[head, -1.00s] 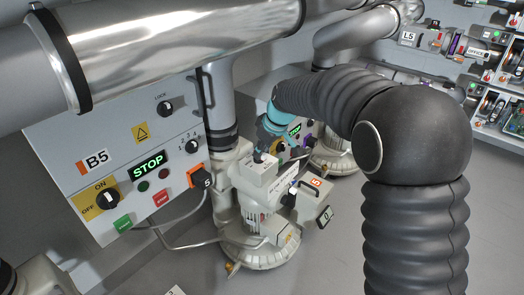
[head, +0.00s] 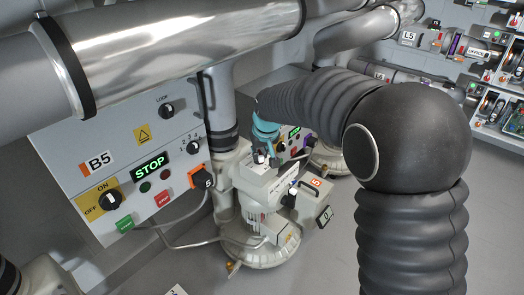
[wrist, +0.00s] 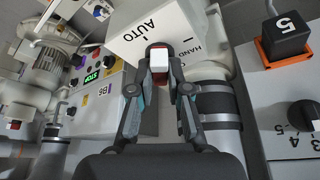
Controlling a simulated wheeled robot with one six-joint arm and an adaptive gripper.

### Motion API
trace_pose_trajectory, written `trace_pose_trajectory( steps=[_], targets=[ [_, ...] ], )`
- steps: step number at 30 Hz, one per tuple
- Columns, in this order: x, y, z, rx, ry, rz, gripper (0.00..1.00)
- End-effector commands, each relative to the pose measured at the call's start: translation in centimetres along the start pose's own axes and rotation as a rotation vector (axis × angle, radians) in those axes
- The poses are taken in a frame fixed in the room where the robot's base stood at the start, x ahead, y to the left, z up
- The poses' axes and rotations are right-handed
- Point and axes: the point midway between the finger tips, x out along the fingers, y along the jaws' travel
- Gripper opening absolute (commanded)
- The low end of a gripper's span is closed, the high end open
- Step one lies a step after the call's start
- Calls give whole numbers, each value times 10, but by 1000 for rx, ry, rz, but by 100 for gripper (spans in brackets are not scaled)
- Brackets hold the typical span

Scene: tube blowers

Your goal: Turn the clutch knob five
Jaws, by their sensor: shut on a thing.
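The clutch knob (wrist: 159,61) is a small pale-ended knob on the white box of blower five (head: 265,189), with AUTO and HAND lettered beside it. In the wrist view my gripper (wrist: 161,72) has one finger on each side of the knob, shut on it. In the head view my gripper (head: 261,156) is above the box, and its fingers largely hide the knob. The exact angle of the knob is hard to tell.
The B5 panel (head: 80,125) with its STOP display and knobs stands left of the blower. A vertical grey pipe (head: 221,105) rises behind it. A thick metal pipe (head: 170,40) crosses above. The B6 panel (wrist: 98,92) shows in the wrist view. Floor is clear at right.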

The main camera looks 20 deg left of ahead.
Motion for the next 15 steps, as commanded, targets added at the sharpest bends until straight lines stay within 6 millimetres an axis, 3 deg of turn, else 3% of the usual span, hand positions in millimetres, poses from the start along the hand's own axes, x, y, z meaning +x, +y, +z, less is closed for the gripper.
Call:
trace_pose_trajectory(
  steps=[15],
  targets=[
    [3,-7,-1,445,2,183,0]
  ],
)
